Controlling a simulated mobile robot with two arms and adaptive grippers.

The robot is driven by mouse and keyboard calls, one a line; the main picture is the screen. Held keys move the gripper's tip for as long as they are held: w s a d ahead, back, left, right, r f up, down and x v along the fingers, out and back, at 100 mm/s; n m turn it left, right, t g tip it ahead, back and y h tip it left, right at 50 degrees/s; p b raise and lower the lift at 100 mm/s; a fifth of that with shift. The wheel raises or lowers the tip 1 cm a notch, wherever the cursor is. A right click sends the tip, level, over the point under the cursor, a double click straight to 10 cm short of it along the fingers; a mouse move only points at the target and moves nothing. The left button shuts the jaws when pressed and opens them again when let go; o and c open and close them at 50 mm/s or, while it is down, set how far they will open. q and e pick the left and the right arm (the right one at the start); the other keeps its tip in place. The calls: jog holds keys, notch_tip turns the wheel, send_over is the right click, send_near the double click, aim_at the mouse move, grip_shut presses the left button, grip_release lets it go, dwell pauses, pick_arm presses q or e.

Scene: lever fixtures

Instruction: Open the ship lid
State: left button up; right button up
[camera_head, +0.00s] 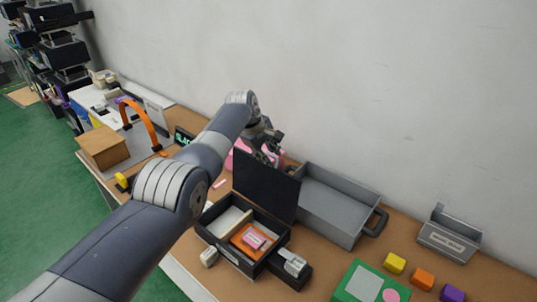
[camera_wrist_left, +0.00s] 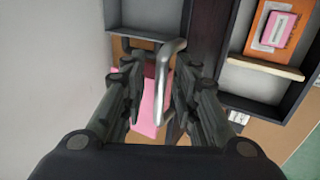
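A black box (camera_head: 285,238) stands on the table, its dark lid (camera_head: 266,187) raised upright at the back. Inside it are an orange item (camera_head: 241,241) with a pink piece on top and a light divider. The open box (camera_wrist_left: 262,84) also shows at the right of the left wrist view, with the raised lid (camera_wrist_left: 205,38) seen nearly edge-on. My left gripper (camera_head: 270,147) is behind the lid. In the left wrist view its fingers (camera_wrist_left: 157,72) are apart, with a grey handle between them; contact cannot be told. My right gripper is out of view.
A grey tray (camera_head: 335,204) stands right of the lid, near the wall. A pink object (camera_head: 240,160) lies behind the lid. Coloured blocks (camera_head: 422,278), a green board (camera_head: 345,285) and a small grey bin (camera_head: 450,238) are at right. An orange arch (camera_head: 150,125) stands left.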

pick_arm(q)
jog(key=shift+s+f, duration=0.1)
jog(key=shift+f, duration=0.1)
jog(key=shift+s+a+r, duration=0.1)
jog(key=shift+a+r, duration=0.05)
jog(key=shift+r, duration=0.4)
jog(key=v, duration=1.1)
